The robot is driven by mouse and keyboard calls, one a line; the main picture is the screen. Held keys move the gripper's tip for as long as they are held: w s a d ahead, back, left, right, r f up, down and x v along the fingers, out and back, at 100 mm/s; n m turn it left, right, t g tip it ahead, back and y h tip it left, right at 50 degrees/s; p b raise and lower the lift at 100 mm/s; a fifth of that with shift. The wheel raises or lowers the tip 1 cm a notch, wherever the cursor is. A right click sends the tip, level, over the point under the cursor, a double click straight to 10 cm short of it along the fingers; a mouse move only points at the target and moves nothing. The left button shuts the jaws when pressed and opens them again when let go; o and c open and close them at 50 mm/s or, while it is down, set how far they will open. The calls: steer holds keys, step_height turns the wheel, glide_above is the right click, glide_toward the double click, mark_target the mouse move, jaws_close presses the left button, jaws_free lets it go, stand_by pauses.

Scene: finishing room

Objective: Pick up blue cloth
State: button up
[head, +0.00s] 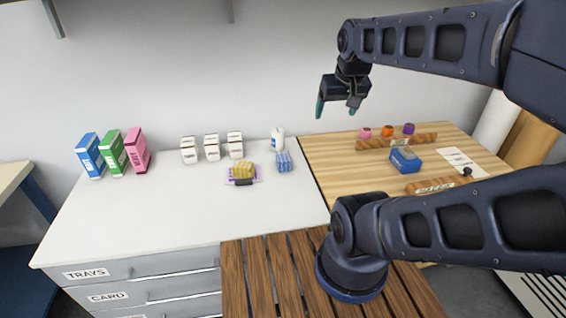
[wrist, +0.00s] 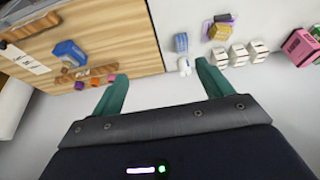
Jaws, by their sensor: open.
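The blue cloth (head: 284,162) looks like a small folded blue-and-white bundle. It lies on the white counter (head: 180,215), close to the wooden board's left edge. It also shows near the top middle of the wrist view (wrist: 181,42). My gripper (head: 336,108) is open and empty, high above the worktop, up and to the right of the cloth in the head view. In the wrist view, its two green fingers (wrist: 160,78) stand wide apart, and the cloth appears beyond them.
A white bottle (head: 278,140) stands just behind the cloth. A yellow bundle (head: 242,170) on a purple base lies to its left. White containers (head: 212,148) and upright coloured boxes (head: 113,155) stand farther left. The counter's front is clear.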

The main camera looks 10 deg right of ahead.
steer(key=o, duration=0.5)
steer(key=shift+c, duration=0.2)
steer(key=n+g, duration=0.5)
steer(key=n, duration=1.3)
glide_above(284, 156)
steer(key=f, duration=2.7)
steer(key=shift+s+d+f, duration=0.1)
steer(key=shift+d+f, duration=0.1)
steer(key=shift+f, duration=0.15)
steer(key=shift+a+f, duration=0.1)
steer(key=shift+f, duration=0.55)
steer(key=shift+a+f, duration=0.2)
steer(key=shift+f, duration=4.8)
